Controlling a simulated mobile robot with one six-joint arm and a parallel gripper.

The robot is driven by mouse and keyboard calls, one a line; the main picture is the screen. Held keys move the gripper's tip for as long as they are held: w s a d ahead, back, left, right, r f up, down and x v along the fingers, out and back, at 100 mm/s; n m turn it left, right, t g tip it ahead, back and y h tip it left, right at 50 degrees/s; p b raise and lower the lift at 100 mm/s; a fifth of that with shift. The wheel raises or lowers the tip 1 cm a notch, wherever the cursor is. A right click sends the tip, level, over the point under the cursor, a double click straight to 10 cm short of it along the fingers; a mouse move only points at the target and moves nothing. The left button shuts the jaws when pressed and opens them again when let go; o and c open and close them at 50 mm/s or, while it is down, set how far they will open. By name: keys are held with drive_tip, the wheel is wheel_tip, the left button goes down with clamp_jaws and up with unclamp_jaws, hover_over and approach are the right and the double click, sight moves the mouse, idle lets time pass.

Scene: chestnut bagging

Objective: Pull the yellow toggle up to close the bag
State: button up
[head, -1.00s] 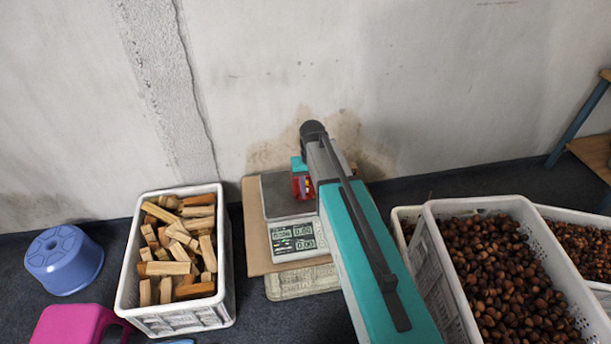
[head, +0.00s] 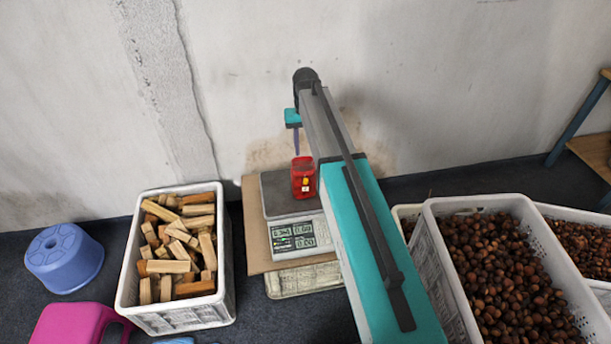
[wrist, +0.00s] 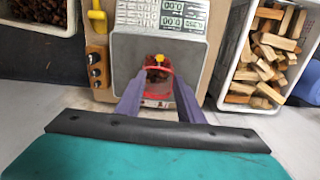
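The red bag (head: 303,188) stands upright on the scale's grey plate (head: 275,195), with brown chestnuts showing inside in the wrist view (wrist: 157,77). The yellow toggle (head: 306,181) is on the bag's front side; in the wrist view it shows at the bag's rim (wrist: 159,58). My gripper (head: 296,155) is above the bag in the head view, its purple fingers pointing down. In the wrist view my gripper (wrist: 159,82) has its fingers apart, with the bag seen between and beyond them. Nothing is held.
The scale's display (head: 293,237) faces the front. A white crate of wood blocks (head: 125,290) stands left, and a white crate of chestnuts (head: 440,250) right. A blue stool (head: 65,258) and a pink stool (head: 75,325) are far left. The wall (head: 260,70) is close behind.

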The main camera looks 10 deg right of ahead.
sight(305, 178)
drive_tip(key=shift+f, duration=0.1)
wheel_tip(305, 178, down, 14)
drive_tip(key=shift+r, duration=0.2)
idle(0.5)
drive_tip(key=shift+c, duration=0.4)
clamp_jaws()
